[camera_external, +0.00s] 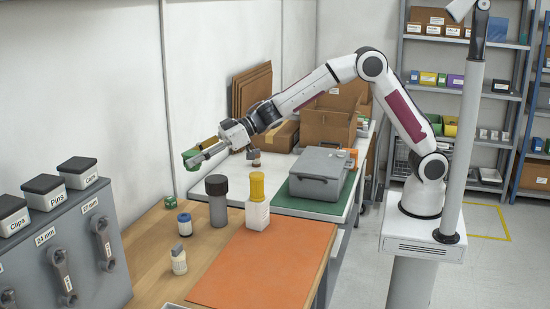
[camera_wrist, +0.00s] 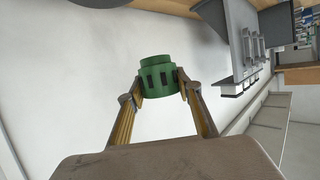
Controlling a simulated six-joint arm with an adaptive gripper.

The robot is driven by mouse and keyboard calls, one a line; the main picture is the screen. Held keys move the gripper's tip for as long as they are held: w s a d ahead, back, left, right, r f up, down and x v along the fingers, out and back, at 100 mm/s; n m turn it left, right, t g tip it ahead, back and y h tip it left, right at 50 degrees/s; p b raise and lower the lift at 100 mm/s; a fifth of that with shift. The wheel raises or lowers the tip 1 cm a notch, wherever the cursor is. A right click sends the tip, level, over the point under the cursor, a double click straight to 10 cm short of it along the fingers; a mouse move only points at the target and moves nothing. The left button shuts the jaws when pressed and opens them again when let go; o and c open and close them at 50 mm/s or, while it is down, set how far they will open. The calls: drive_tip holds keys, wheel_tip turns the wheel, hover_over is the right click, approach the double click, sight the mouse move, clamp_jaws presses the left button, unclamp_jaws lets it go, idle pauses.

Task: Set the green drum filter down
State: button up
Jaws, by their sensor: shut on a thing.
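The green drum filter (camera_wrist: 158,77) is a short green cylinder with dark slots around its side and a narrower top. My gripper (camera_wrist: 160,90) is shut on it, with one finger on each side in the wrist view. In the external view the green filter (camera_external: 191,159) is at the tip of my gripper (camera_external: 197,157), near the white wall. It is held in the air, above and behind the wooden bench (camera_external: 150,235). Part of it is hidden by the fingers there.
An orange mat (camera_external: 250,270) is bare. A grey cabinet (camera_external: 70,250) stands left; a grey case (camera_external: 318,170) sits behind.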

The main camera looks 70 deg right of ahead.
drive_tip(key=w+d+f+m+h, duration=0.1)
drive_tip(key=w+d+f+h, duration=0.1)
drive_tip(key=w+d, duration=0.7)
wheel_tip(320, 180, down, 10)
drive_tip(key=s+d+t, duration=0.1)
drive_tip(key=d, duration=0.1)
drive_tip(key=shift+s+r+y, duration=0.15)
drive_tip(key=shift+s+y, duration=0.15)
drive_tip(key=shift+s, duration=0.1)
drive_tip(key=shift+f, duration=3.1)
drive_tip(key=shift+f, duration=0.1)
drive_tip(key=shift+f, duration=1.8)
drive_tip(key=shift+f, duration=0.15)
drive_tip(key=o, duration=0.9)
drive_tip(key=shift+o, duration=0.2)
